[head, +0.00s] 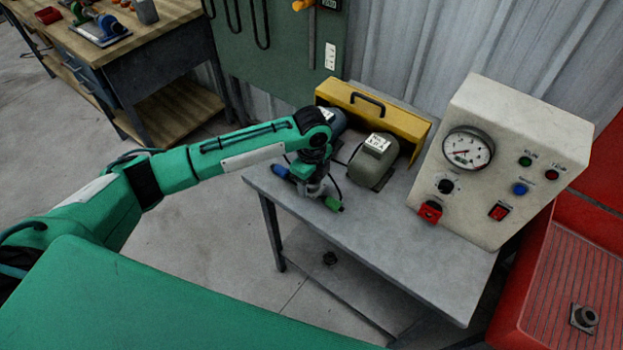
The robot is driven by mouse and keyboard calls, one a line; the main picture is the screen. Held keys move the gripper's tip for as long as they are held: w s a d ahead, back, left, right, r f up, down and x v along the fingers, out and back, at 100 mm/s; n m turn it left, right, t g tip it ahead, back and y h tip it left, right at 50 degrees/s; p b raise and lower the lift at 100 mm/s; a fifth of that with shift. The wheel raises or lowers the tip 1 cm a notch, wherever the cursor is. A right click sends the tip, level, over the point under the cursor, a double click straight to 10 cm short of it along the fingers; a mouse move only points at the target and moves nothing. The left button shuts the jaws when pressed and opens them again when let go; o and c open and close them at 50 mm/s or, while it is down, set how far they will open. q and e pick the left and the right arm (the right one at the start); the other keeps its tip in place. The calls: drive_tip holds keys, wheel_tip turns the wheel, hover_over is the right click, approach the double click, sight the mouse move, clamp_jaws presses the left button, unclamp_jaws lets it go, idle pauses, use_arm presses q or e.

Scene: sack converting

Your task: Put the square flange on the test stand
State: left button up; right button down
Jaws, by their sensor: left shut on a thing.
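My left gripper (313,187) is over the left part of the grey-topped bench (343,237). It is shut on a small grey part, mostly hidden by the fingers, so I cannot tell its shape. A blue piece (280,171) and a green piece (333,204) show on either side; I cannot tell what they belong to. A metal part with a square base and a round hub (584,317), looking like a square flange, sits on the red ribbed surface at the far right. The bench carries a control box with a gauge (468,150) and looks like the test stand.
A grey motor (373,162) stands just right of my gripper, before a yellow guard (375,115) with a black handle. A wooden workbench (140,45) stands at back left. The bench top's front middle is clear.

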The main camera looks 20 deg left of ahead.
use_arm(q)
drive_tip(key=shift+f, duration=0.45)
drive_tip(key=o, duration=1.2)
drive_tip(key=shift+r, duration=0.1)
wheel_tip(320, 180, up, 13)
drive_tip(key=b, duration=0.2)
